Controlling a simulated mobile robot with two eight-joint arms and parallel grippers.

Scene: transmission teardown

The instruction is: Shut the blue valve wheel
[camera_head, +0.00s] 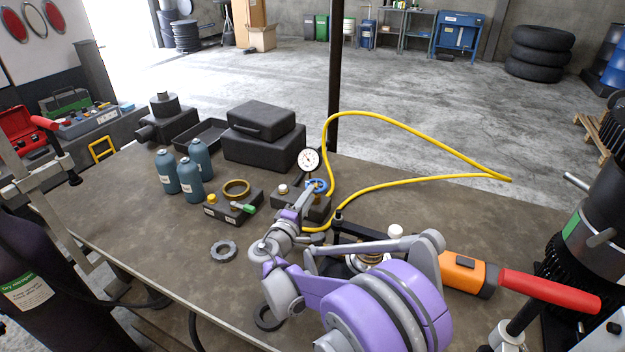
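The blue valve wheel (319,184) sits on a dark block (315,206) in the middle of the table, just below a round white pressure gauge (308,160). My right gripper (309,191) is at the wheel. Its grey fingers overlap the wheel's left side in the picture. I cannot tell whether they touch or grip it, and the fingers hide part of the wheel. A yellow hose (416,178) loops from the block to the right. My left gripper is not in view.
Blue-grey bottles (190,180) and a block with a brass ring (236,189) and green lever stand left. Black cases (262,146) lie behind. An orange tool (462,273) and red handle (549,291) are at right.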

